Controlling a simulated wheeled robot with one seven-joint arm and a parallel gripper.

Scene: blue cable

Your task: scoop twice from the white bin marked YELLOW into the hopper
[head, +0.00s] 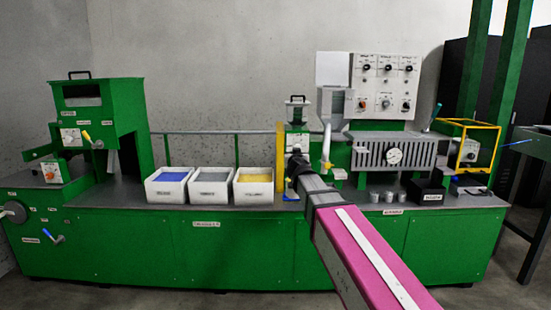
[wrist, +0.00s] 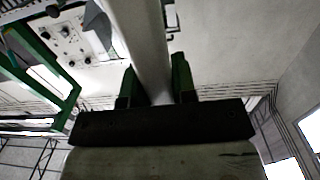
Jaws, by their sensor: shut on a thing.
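The white bin with yellow fill (head: 253,195) is the rightmost of three bins on the green bench; its marking is too small to read. My gripper (head: 297,162) is right of and slightly above this bin, in front of the machine. In the wrist view, my gripper (wrist: 153,88) is shut on a pale, smooth bar, which looks like the scoop's handle (wrist: 143,40). The scoop's bowl is not visible, so I cannot tell whether it is loaded. A grey, hopper-like box (head: 337,104) stands above and right of my gripper; whether it is the hopper is unclear.
The white bins with blue (head: 171,193) and grey (head: 213,195) fill stand left of the yellow one. A yellow post (head: 280,150) rises close beside my gripper. Small grey cups (head: 374,197) and a dark box (head: 428,190) stand to the right. A rail runs behind the bins.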

